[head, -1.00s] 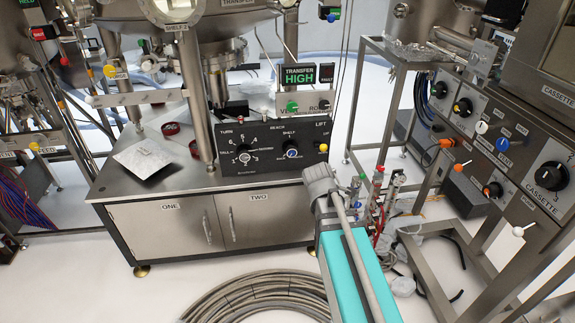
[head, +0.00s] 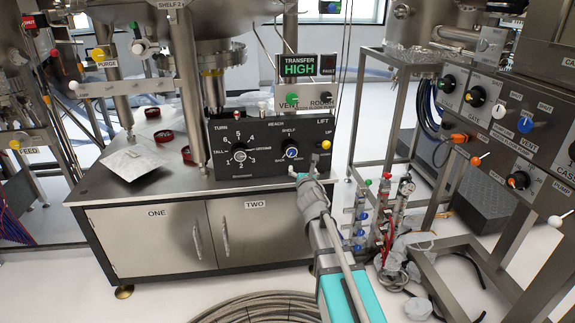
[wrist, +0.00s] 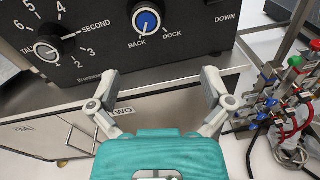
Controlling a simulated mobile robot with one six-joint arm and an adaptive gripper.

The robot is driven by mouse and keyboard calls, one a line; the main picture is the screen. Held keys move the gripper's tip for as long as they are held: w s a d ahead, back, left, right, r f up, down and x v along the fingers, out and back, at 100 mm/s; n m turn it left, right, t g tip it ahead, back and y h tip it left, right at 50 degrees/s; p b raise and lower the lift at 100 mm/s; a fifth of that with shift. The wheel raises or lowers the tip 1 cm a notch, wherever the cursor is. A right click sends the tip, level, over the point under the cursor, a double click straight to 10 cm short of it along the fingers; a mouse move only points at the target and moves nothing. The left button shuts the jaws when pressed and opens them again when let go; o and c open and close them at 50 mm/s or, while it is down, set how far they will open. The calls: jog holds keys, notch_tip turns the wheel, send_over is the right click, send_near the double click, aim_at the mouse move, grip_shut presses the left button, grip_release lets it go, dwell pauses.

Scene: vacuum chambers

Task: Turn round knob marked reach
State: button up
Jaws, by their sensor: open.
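A black control panel (head: 262,168) stands on the steel cabinet. The word REACH is above its middle. Below it sits a round blue knob (head: 291,150) with a white pointer; it also shows in the wrist view (wrist: 147,20), with BACK and DOCK printed beneath it. I take this as the reach knob. My gripper (head: 306,179) is just below and right of the knob in the head view. In the wrist view my gripper (wrist: 158,74) has its two fingers spread wide and empty, below the knob and apart from it.
A black numbered dial (head: 239,154) is left of the blue knob, a yellow-topped LIFT control (head: 326,145) to the right. VENT and ROUGH buttons (head: 292,98) sit above. Tubes and valves (head: 382,210) stand at the right. A coiled hose (head: 255,308) lies on the floor.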

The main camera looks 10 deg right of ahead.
aim_at(292, 152)
jog(key=n, duration=0.1)
jog(key=a+n+y+b, duration=0.1)
jog(key=shift+w+a+f+n+t, duration=0.1)
jog(key=shift+w+f+n+t, duration=0.2)
jog(key=shift+w+f+n, duration=0.1)
jog(key=shift+w, duration=0.1)
jog(key=w, duration=1.3)
jog(key=shift+w, duration=0.25)
